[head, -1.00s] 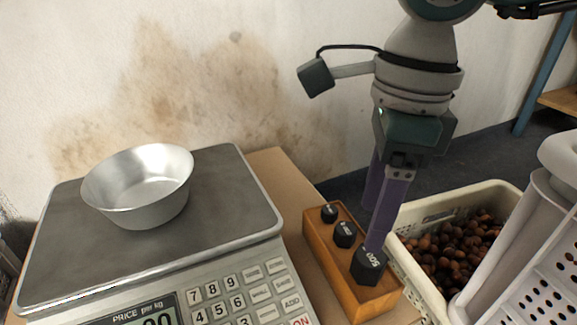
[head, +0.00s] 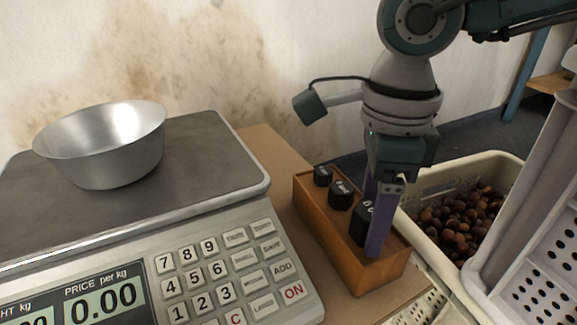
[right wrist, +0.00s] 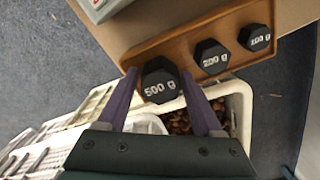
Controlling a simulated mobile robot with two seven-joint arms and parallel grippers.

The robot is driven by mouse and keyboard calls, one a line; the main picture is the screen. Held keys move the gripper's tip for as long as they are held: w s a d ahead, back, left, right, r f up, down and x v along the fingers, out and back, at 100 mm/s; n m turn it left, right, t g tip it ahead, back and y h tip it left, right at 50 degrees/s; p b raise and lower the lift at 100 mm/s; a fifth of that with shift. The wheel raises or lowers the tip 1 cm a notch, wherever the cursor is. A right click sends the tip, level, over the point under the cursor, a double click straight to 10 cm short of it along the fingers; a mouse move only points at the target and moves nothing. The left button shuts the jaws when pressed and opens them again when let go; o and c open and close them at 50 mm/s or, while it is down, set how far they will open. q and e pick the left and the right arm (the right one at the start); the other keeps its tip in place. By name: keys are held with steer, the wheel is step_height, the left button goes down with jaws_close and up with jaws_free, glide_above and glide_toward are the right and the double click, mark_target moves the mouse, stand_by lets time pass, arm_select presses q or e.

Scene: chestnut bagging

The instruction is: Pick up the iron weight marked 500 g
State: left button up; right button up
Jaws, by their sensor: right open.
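The black hexagonal iron weight marked 500 g (head: 360,224) stands at the near end of a wooden block (head: 337,246). It is partly hidden behind a purple finger in the head view. In the right wrist view the 500 g weight (right wrist: 160,80) shows its white marking clearly. My right gripper (head: 371,222) is open and points down, with one finger on each side of the weight. In the right wrist view the fingertips of the right gripper (right wrist: 160,74) flank it; I cannot tell whether they touch it. My left gripper is not in view.
The 200 g weight (right wrist: 212,57) and 100 g weight (right wrist: 255,37) stand in the same block. A scale (head: 215,160) with a metal bowl (head: 105,150) is at the left. A cream crate (head: 420,183) of chestnuts is close on the right, beside a white perforated container (head: 530,230).

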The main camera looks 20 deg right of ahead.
steer(key=shift+r, duration=0.1)
steer(key=shift+c, duration=0.3)
jaws_close()
stand_by(0.4)
